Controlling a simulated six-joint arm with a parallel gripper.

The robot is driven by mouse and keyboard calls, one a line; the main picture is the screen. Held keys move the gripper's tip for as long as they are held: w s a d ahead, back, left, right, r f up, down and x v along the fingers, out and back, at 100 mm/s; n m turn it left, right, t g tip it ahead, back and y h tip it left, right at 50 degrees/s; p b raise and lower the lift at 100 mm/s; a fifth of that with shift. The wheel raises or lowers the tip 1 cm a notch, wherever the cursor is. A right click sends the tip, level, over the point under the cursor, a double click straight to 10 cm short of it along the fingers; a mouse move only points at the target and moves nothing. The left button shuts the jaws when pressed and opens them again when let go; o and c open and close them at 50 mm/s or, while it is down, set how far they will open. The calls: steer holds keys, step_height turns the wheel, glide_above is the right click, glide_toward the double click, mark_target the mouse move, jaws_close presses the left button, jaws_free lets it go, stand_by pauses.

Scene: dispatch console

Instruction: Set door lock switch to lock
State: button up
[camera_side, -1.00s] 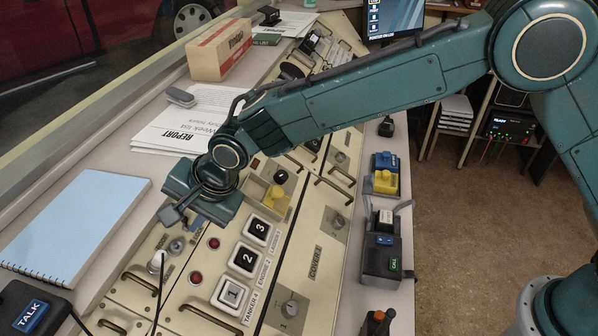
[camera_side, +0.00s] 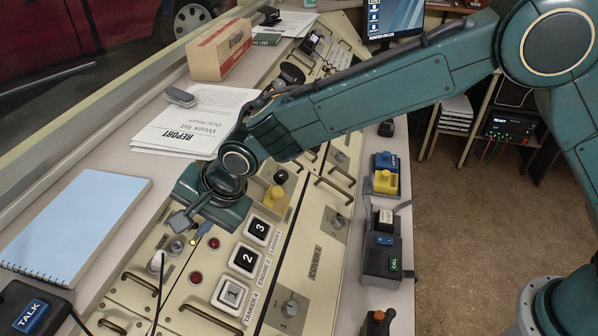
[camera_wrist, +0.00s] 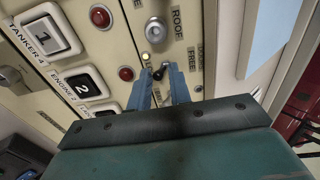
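The door lock switch (camera_wrist: 158,73) is a small dark toggle lever on the cream panel in the wrist view, beside the word FREE. A small lamp (camera_wrist: 145,57) glows yellow near it. My gripper (camera_wrist: 159,72) points down at the panel with its two blue fingers apart, one on each side of the lever. Whether either finger touches the lever I cannot tell. In the side view my gripper (camera_side: 204,229) is low over the panel, and its body hides the switch; the yellow lamp (camera_side: 194,241) shows just left of the fingers.
A silver knob (camera_wrist: 156,30) marked ROOF and red buttons (camera_wrist: 126,73) are close by. Numbered push buttons (camera_side: 245,259) lie right of my gripper in the side view. A blue notebook (camera_side: 80,222), report papers (camera_side: 190,130) and a TALK box (camera_side: 32,312) surround the panel.

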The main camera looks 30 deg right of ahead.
steer(key=shift+r, duration=0.15)
steer(key=shift+v, duration=2.9)
